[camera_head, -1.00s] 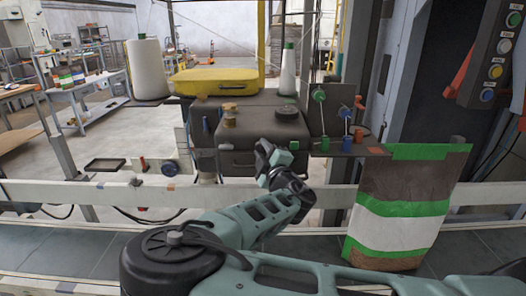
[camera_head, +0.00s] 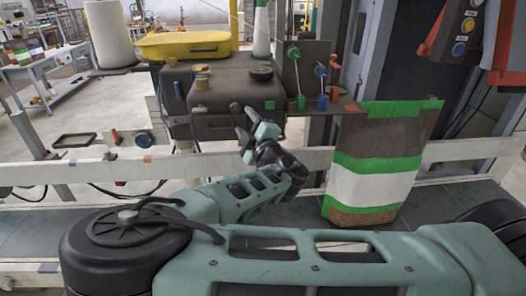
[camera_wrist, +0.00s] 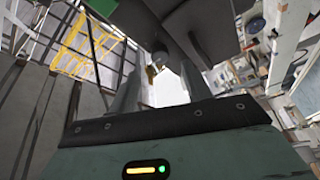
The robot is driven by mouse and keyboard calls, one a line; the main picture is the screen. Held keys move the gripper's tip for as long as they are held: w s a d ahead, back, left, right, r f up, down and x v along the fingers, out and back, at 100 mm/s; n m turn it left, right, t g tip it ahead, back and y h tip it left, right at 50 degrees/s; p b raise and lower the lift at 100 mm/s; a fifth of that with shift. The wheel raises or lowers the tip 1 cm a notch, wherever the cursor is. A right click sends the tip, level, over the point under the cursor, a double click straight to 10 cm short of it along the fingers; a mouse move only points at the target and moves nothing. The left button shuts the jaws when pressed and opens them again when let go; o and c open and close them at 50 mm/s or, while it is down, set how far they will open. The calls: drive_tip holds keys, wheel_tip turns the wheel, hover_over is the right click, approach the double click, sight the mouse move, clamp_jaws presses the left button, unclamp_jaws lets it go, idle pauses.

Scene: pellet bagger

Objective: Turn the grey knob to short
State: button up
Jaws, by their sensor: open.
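A small dark grey round piece, which looks like the knob (camera_head: 200,110), is on the front of the dark machine (camera_head: 228,90) in the head view. Its markings are too small to read. My gripper (camera_head: 242,122) is open and empty, in front of the machine's lower right part, to the right of and below that piece. In the wrist view, a small rounded grey piece (camera_wrist: 160,59) shows between my open fingers (camera_wrist: 162,82), close to a dark box shape; I cannot tell for sure that it is the knob.
A green square button (camera_head: 270,105) is at the machine's right. A dark blue round knob (camera_head: 144,138) sits on a pale plate at the left. Green and blue levers (camera_head: 320,72) stand at the right. A filled bag (camera_head: 375,160) stands right of my arm. A white rail (camera_head: 75,171) crosses in front.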

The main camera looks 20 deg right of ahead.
drive_tip(key=s+f+p, duration=0.1)
drive_tip(key=s+p, duration=0.5)
drive_tip(key=s, duration=0.5)
drive_tip(key=shift+d+f, duration=0.3)
drive_tip(key=shift+d, duration=0.05)
drive_tip(key=shift+s, duration=0.1)
